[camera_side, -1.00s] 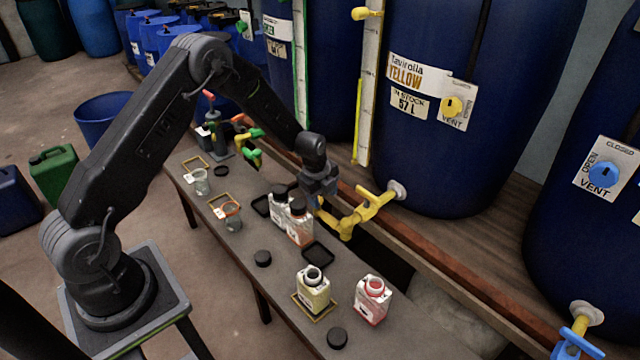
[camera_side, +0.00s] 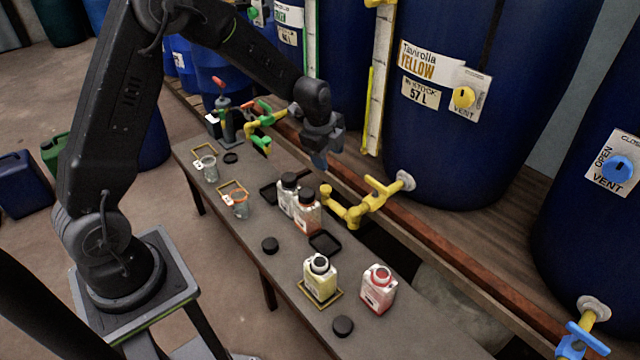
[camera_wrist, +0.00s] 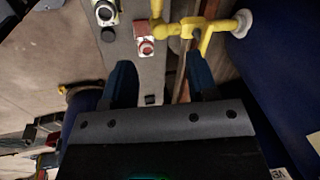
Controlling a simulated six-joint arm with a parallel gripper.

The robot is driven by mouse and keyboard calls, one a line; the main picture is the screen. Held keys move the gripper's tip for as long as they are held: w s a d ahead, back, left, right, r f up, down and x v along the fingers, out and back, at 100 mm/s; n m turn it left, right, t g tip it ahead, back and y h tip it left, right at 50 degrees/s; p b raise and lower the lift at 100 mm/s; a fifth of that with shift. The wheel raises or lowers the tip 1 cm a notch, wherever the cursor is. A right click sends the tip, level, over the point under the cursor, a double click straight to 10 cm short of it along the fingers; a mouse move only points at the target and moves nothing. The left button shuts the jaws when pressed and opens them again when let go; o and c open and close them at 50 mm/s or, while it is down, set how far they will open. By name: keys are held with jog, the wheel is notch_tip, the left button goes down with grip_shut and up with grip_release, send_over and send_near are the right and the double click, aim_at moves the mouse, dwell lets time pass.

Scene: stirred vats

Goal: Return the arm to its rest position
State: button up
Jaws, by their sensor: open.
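My gripper (camera_side: 322,150) is raised above the back edge of the bench, near the yellow tap, with nothing between its fingers. In the wrist view my gripper (camera_wrist: 160,85) shows two blue fingers spread well apart. In the side view my arm is bent, with the upper link upright and the forearm reaching right and down. No bottle or tap touches the fingers.
The bench (camera_side: 290,275) holds a yellow-filled bottle (camera_side: 320,278), a red-filled bottle (camera_side: 378,288), two capped bottles (camera_side: 307,212), beakers (camera_side: 240,206) and loose black caps (camera_side: 343,326). The yellow tap (camera_side: 362,203) juts from the large blue vat (camera_side: 470,130) beside my gripper.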

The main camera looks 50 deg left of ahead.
jog(key=s+d+r+n+t, duration=0.1)
jog(key=s+d+r+n, duration=0.3)
jog(key=s+r, duration=0.5)
jog(key=s+d+r+n+t, duration=0.1)
jog(key=s+d+r+n, duration=0.2)
jog(key=s+r+n, duration=0.65)
jog(key=s+n, duration=0.2)
jog(key=s, duration=0.7)
jog(key=shift+d+r+t, duration=0.15)
jog(key=shift+d+t, duration=0.25)
